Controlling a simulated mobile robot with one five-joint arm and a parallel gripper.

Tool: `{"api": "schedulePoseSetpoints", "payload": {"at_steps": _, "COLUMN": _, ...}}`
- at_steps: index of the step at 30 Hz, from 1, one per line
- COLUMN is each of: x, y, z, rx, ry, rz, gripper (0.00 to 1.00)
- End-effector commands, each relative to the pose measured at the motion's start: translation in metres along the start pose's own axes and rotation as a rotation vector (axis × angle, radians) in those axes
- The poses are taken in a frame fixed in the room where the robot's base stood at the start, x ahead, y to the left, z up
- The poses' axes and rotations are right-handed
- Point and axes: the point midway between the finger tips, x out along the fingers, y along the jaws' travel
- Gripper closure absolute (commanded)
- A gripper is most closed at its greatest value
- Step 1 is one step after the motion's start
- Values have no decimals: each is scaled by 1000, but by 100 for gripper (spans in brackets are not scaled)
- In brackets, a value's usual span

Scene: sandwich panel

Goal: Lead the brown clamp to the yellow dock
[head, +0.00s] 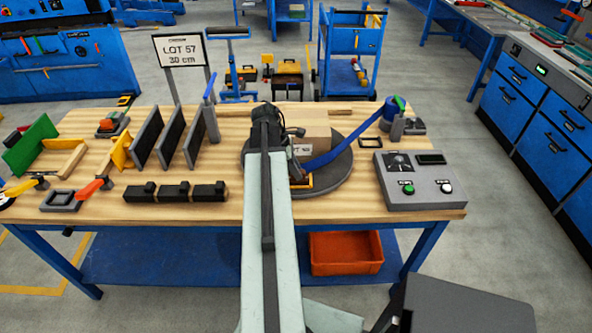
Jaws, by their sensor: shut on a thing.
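My gripper (297,174) is mostly hidden behind my pale arm, low at the front of the cardboard box; only small dark parts show. It is shut at the end of a blue strap (345,147), where the brown clamp is; the clamp itself is hidden or too small to make out. The strap runs taut from a blue reel (388,115) at the right to the box front. A yellow-orange frame (303,184), possibly the yellow dock, lies on the round dark plate (338,175) just below the strap's end, partly covered by my arm.
The tan box (314,130) stands on the round plate. A grey control box (418,182) is at the right. Dark panels (147,137), black blocks (175,192) and coloured clamps fill the left. Bare wood lies between the black blocks and my arm.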

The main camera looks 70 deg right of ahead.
Motion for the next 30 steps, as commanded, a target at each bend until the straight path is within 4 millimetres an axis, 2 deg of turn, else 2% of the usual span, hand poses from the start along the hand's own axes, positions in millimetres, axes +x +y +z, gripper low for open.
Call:
{"api": "schedulePoseSetpoints", "payload": {"at_steps": 1, "x": 0, "y": 0, "z": 0, "rx": 0, "ry": 0, "rz": 0, "gripper": 74}}
{"api": "schedulePoseSetpoints", "payload": {"at_steps": 3, "x": 0, "y": 0, "z": 0, "rx": 0, "ry": 0, "rz": 0, "gripper": 55}}
{"api": "schedulePoseSetpoints", "payload": {"at_steps": 4, "x": 0, "y": 0, "z": 0, "rx": 0, "ry": 0, "rz": 0, "gripper": 52}}
{"api": "schedulePoseSetpoints", "payload": {"at_steps": 13, "x": -1, "y": 0, "z": 0, "rx": -1, "ry": 0, "rz": 0, "gripper": 52}}
{"api": "schedulePoseSetpoints", "payload": {"at_steps": 17, "x": -10, "y": 0, "z": 0, "rx": -2, "ry": 0, "rz": 1, "gripper": 52}}
{"api": "schedulePoseSetpoints", "payload": {"at_steps": 27, "x": -70, "y": 0, "z": 2, "rx": -3, "ry": 0, "rz": 1, "gripper": 52}}
{"api": "schedulePoseSetpoints", "payload": {"at_steps": 30, "x": -80, "y": 0, "z": 1, "rx": -3, "ry": 0, "rz": 1, "gripper": 52}}
